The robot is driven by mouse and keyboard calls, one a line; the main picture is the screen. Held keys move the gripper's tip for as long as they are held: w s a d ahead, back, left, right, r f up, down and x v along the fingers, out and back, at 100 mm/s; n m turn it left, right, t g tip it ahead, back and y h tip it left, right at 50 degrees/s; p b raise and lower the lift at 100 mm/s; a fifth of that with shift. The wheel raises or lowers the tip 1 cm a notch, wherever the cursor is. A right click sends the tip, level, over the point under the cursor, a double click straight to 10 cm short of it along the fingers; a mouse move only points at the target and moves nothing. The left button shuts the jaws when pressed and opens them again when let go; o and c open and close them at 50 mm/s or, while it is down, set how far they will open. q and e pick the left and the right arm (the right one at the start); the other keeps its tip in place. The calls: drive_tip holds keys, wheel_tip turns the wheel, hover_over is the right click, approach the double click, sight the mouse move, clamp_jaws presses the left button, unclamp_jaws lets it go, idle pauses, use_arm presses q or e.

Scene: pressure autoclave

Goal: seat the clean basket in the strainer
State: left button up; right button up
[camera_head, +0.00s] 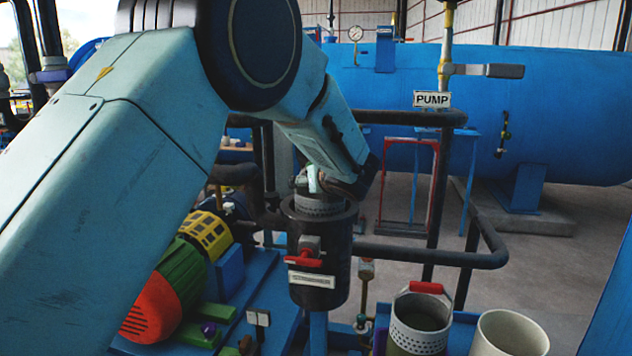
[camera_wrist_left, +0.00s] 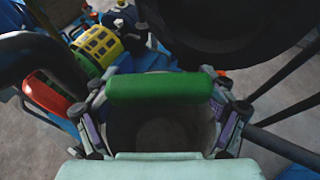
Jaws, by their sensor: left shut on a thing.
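The strainer (camera_head: 318,265) is a dark upright cylinder with a white label and a red-handled valve on its front. A grey perforated basket (camera_head: 320,205) stands upright at its mouth. The basket's upper band shows above the rim and its lower part is hidden; how deep it sits I cannot tell. My left gripper (camera_head: 325,182) is directly above, shut on the basket's green handle, which shows in the left wrist view (camera_wrist_left: 160,88). The basket's inside (camera_wrist_left: 160,130) looks empty there. A second basket with a red handle (camera_head: 425,288) stands at the lower right. My right gripper is not in view.
A pale open cylinder (camera_head: 510,335) stands right of the red-handled basket. A motor with a yellow guard (camera_head: 205,235) is left of the strainer. Dark pipes (camera_head: 430,254) run to its right. A big dark round part (camera_wrist_left: 220,25) fills the wrist view's upper right.

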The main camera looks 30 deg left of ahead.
use_arm(q)
drive_tip(key=shift+f+b, duration=1.2)
drive_tip(key=shift+f, duration=0.15)
drive_tip(key=o, duration=1.6)
drive_tip(key=shift+f, duration=0.1)
drive_tip(key=shift+o, duration=0.2)
drive_tip(key=shift+s, duration=0.1)
approach(316, 194)
drive_tip(key=shift+a, duration=0.45)
